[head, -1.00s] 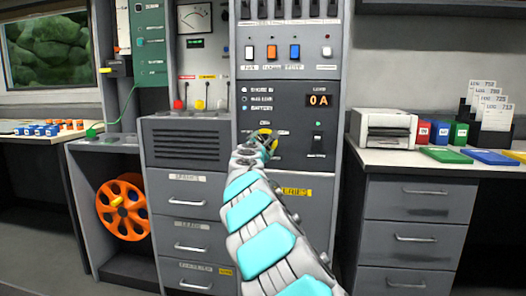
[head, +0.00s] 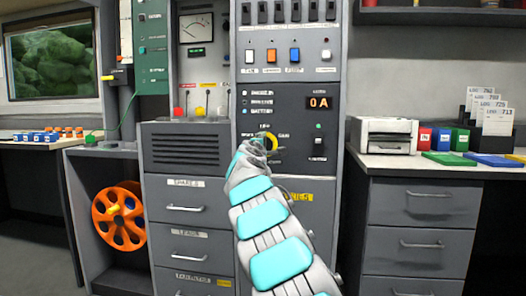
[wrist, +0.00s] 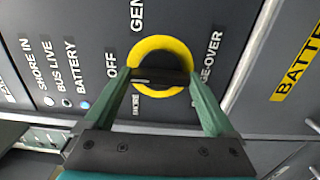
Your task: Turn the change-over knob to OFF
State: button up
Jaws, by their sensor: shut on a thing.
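The change-over knob (wrist: 160,77) is a dark bar inside a thick yellow ring on the grey panel. My gripper (wrist: 162,90) has its two green fingers on either side of the bar and is shut on it. A pale mark shows at the bar's left end in the wrist view, on the side of the OFF label (wrist: 111,65); its exact aim is hard to tell. GEN is above the knob there, and a small, partly hidden label is below left. In the head view the knob's yellow ring (head: 273,142) shows beside my gripper (head: 262,138), which covers part of it.
A lit "0 A" display (head: 319,102) and a small switch (head: 318,141) sit right of the knob. A row of coloured switches (head: 290,55) is above. Drawers (head: 187,195) lie left, and a desk with a printer (head: 385,135) stands right.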

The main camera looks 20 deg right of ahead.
jog(key=shift+f, duration=0.1)
dwell(0.3)
jog(key=o, duration=1.1)
jog(key=shift+d, duration=0.1)
jog(key=shift+c, duration=0.2)
jog(key=shift+s, duration=0.1)
jog(key=v, duration=0.7)
jog(key=shift+s+a+b, duration=0.25)
jog(key=shift+a+b, duration=0.05)
